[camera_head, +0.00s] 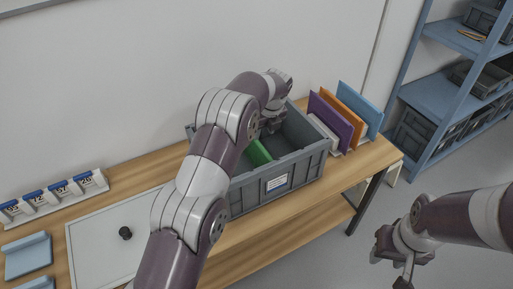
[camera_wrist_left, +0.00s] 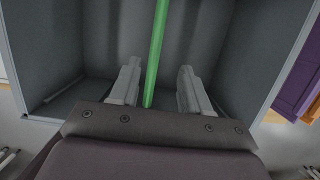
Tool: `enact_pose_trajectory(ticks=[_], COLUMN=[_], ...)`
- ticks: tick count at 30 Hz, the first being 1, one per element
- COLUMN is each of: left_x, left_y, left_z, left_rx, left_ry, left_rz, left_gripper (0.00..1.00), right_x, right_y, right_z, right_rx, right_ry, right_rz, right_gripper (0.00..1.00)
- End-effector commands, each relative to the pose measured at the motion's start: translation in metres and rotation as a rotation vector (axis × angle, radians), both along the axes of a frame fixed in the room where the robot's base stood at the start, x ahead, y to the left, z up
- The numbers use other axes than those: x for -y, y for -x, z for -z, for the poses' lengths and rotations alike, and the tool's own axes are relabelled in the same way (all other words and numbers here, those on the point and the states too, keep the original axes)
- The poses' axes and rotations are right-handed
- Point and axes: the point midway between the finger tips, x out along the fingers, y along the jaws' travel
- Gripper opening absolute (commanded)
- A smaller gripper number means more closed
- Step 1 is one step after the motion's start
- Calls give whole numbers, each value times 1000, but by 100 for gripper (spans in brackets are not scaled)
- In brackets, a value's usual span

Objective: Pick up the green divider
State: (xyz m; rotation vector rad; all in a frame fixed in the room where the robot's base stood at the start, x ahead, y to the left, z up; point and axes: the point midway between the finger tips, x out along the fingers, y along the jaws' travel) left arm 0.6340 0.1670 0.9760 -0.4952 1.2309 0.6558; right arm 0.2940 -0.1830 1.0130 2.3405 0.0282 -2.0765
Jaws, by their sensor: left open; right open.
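The green divider (camera_head: 260,153) stands inside the grey crate (camera_head: 251,196), partly hidden by my left arm in the head view. In the left wrist view it is a thin green strip (camera_wrist_left: 155,55) seen edge-on. My left gripper (camera_wrist_left: 156,84) is open over the crate, with one finger on each side of the strip and a gap to both. In the head view my left gripper's fingers are hard to make out against the crate. My right gripper (camera_head: 394,272) is open and empty, off to the right over the floor, away from the table.
A rack holds purple (camera_head: 330,120), orange (camera_head: 344,114) and blue (camera_head: 360,108) panels right of the crate. A white board (camera_head: 100,235) with a small black knob (camera_head: 125,232), numbered cards (camera_head: 58,190) and blue pieces (camera_head: 27,256) lie to the left. A blue shelf (camera_head: 432,97) stands at right.

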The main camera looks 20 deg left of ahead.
Motion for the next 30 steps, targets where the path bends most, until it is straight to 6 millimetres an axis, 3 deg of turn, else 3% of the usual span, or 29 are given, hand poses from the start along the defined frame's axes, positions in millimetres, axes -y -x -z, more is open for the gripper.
enact_pose_trajectory(ticks=[6, 11, 18, 26, 30], left_x=[-10, -15, -28, -28, -28], left_y=[-8, -11, -16, -17, -17], left_z=[46, 63, 103, 108, 108], left_rx=[-2, -2, 0, 2, 2], left_ry=[0, 1, 2, 2, 2], left_rz=[-2, -3, -5, -4, -5], left_gripper=[47, 47, 47, 47, 1], right_x=[0, 0, 0, 0, 0], right_y=[0, 0, 0, 0, 0], right_z=[-7, -12, -22, -22, -22], right_rx=[0, 0, 0, 0, 0], right_ry=[0, 0, 0, 0, 0], right_rz=[0, 0, 0, 0, 0], right_gripper=[43, 43, 43, 43, 43])
